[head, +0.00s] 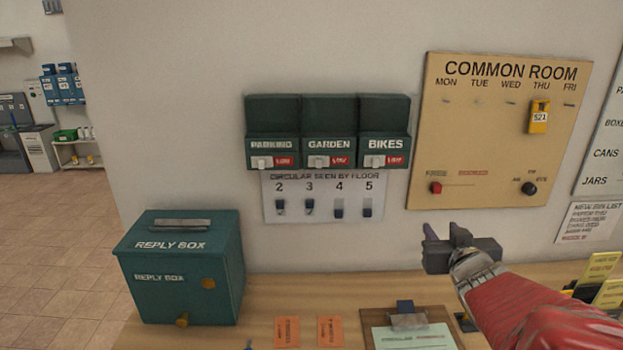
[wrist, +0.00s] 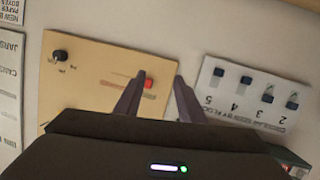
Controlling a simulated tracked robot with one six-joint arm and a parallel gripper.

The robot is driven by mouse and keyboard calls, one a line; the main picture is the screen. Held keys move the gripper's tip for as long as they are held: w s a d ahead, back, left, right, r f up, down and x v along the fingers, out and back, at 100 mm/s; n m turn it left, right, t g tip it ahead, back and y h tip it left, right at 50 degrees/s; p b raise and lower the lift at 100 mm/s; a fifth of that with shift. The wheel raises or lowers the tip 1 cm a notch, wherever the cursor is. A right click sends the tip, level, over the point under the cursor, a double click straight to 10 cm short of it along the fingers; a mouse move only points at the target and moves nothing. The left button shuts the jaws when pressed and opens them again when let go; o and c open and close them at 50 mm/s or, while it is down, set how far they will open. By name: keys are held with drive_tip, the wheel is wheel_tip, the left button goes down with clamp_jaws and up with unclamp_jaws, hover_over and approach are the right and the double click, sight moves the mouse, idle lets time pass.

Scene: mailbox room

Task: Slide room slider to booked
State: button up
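The common room board (head: 500,140) is a tan panel on the wall. Its red room slider knob (head: 436,188) sits at the left end of a short track, just under the word FREE; a red word to the right is too small to read surely. My gripper (head: 440,238) is below the board, lower than the knob. In the wrist view, which is turned upside down, my gripper (wrist: 160,80) has its two fingers apart with nothing held. The red knob (wrist: 149,84) shows between the fingertips, close to the left one. Contact cannot be told.
A black dial (head: 529,188) is to the right of the slider. A yellow tag (head: 539,117) hangs under THU. A panel with several small sliders (head: 323,195) is at left. The teal reply box (head: 180,268) and a clipboard (head: 408,319) are on the counter below.

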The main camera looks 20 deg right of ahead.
sight(439, 187)
drive_tip(key=shift+s+d+r+n+t+y, duration=0.15)
drive_tip(key=shift+s+d+r+t+y, duration=0.25)
drive_tip(key=shift+s+d+r+t, duration=0.5)
drive_tip(key=shift+s+d+r+n+t+y, duration=0.15)
drive_tip(key=shift+s+d+r+t+y, duration=0.25)
drive_tip(key=shift+s+d+r+t, duration=0.55)
drive_tip(key=shift+w+a+f, duration=0.1)
drive_tip(key=shift+w+a, duration=0.05)
drive_tip(key=shift+w, duration=0.2)
drive_tip(key=x, duration=1.4)
drive_tip(key=shift+s, duration=0.1)
